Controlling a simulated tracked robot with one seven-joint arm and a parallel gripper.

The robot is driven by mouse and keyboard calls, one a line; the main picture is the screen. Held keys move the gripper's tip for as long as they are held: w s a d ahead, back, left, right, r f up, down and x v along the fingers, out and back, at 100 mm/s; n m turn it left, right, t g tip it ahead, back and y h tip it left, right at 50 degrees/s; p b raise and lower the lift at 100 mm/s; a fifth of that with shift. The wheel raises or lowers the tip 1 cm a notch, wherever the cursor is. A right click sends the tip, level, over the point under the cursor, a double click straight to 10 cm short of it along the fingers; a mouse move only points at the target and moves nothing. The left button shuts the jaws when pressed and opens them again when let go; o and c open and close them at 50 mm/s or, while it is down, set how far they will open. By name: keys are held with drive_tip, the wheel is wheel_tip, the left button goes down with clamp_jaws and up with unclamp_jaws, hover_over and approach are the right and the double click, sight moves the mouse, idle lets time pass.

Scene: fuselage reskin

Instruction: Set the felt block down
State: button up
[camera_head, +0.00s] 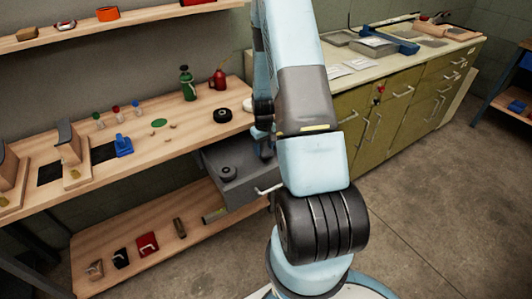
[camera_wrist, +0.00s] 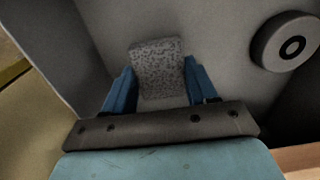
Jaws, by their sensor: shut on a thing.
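The felt block (camera_wrist: 158,66) is a grey speckled piece in the wrist view. My gripper (camera_wrist: 162,88) has its two blue fingers closed on the block's sides. Below them is the grey floor of an open drawer (camera_wrist: 228,35), which also shows in the head view (camera_head: 240,189). I cannot tell whether the block touches the drawer floor. In the head view my arm hides the block and most of the gripper, over the drawer's right side.
A dark round roll (camera_wrist: 291,42) lies in the drawer, right of the block; it also shows in the head view (camera_head: 228,173). The wooden bench (camera_head: 180,136) above holds bottles, a black ring (camera_head: 222,114) and a blue tool (camera_head: 123,146). Olive cabinets (camera_head: 400,115) stand at right.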

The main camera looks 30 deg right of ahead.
sight(263, 148)
drive_tip(key=shift+w+d+f, duration=0.1)
drive_tip(key=shift+w+f, duration=0.35)
drive_tip(key=shift+f, duration=1.55)
drive_tip(key=shift+f, duration=0.1)
drive_tip(key=o, duration=1.1)
